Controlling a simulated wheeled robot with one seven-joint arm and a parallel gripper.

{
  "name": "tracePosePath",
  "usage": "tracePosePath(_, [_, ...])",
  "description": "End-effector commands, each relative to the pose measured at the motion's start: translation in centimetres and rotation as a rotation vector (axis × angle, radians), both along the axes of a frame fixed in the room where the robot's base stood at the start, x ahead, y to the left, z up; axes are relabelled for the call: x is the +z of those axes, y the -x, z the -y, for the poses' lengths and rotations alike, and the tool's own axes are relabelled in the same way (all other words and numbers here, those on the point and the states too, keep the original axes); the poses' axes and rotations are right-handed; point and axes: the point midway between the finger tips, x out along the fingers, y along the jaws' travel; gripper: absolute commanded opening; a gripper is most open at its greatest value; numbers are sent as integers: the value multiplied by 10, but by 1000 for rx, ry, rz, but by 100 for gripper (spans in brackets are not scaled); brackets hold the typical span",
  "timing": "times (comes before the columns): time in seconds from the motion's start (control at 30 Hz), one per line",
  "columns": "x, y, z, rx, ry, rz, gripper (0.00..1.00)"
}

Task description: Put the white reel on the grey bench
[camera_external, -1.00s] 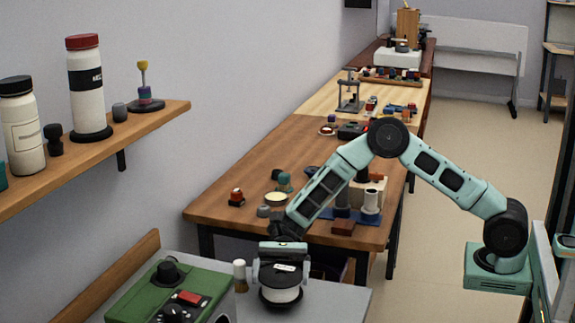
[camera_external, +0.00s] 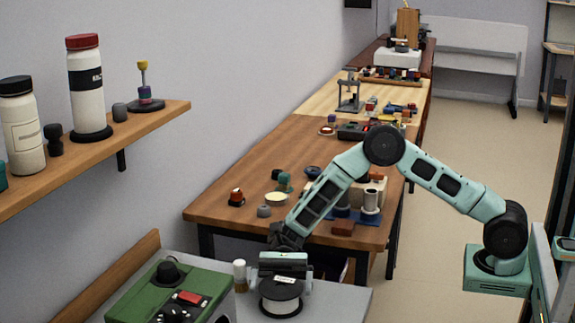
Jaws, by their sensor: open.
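The white reel (camera_external: 281,303), with a dark top and a pale label, rests upright on the grey bench (camera_external: 338,303) in the foreground. My gripper (camera_external: 282,282) points down over the reel, with its fingers open on either side of the reel's upper part. The underside of the reel and its exact contact with the bench are hard to see.
A green device (camera_external: 165,295) with knobs and a red part stands on the bench to the left. A small white-topped cylinder (camera_external: 240,272) stands close left of my gripper. The brown table (camera_external: 235,195) behind holds several objects. Bare bench lies right of the reel.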

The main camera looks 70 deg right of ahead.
Motion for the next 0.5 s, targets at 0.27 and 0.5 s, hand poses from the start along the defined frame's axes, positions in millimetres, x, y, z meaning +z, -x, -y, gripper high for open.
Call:
tracePosePath(0.27, [26,-8,27,-3,0,3,100])
tracePosePath(0.5, [61,-8,27,-3,1,0,100])
